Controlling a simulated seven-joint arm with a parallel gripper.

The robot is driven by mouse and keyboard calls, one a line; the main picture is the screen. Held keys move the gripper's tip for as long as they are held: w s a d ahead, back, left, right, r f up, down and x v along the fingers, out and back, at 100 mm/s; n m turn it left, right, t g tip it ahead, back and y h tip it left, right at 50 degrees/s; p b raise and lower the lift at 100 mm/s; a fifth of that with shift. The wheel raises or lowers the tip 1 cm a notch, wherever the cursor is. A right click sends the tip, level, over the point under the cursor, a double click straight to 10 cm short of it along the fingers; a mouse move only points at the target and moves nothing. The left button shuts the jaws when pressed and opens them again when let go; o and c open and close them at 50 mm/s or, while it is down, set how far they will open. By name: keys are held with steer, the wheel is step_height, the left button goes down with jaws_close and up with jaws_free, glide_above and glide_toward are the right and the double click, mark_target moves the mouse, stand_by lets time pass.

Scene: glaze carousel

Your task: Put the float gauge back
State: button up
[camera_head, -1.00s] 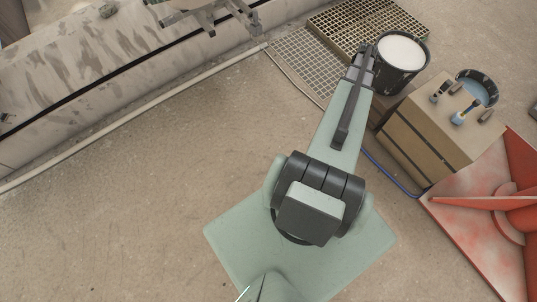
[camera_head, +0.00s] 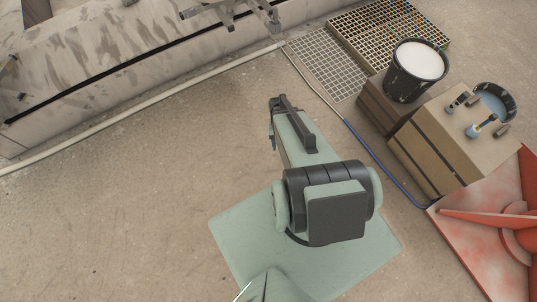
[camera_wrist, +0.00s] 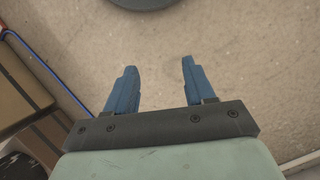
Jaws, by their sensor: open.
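My gripper (camera_wrist: 159,66) is open in the wrist view. Its two blue fingers stand apart with nothing between them, over bare floor. In the head view only a sliver of blue finger (camera_head: 274,143) shows beside my arm; the rest is hidden. Small tools stand on the tan box (camera_head: 420,160) at the right: a blue one with a yellow and dark top (camera_head: 482,127), a dark one (camera_head: 458,101) and a short grey piece (camera_head: 502,130). I cannot tell which, if any, is the float gauge. My gripper is well left of them.
A black bucket of white liquid (camera_head: 416,69) stands on a brown block (camera_head: 377,106). A tub with blue liquid (camera_head: 493,97) is behind the tools. A red structure (camera_head: 480,245), floor gratings (camera_head: 388,35) and a blue hose (camera_head: 377,158) lie around. The left floor is clear.

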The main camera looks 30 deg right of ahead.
steer(key=s+a+n+g+h, duration=0.1)
steer(key=s+a+n, duration=0.4)
steer(key=s+a, duration=0.8)
steer(key=shift+s+a+r+g, duration=0.15)
steer(key=shift+s+a+g, duration=0.1)
steer(key=shift+a+g, duration=0.5)
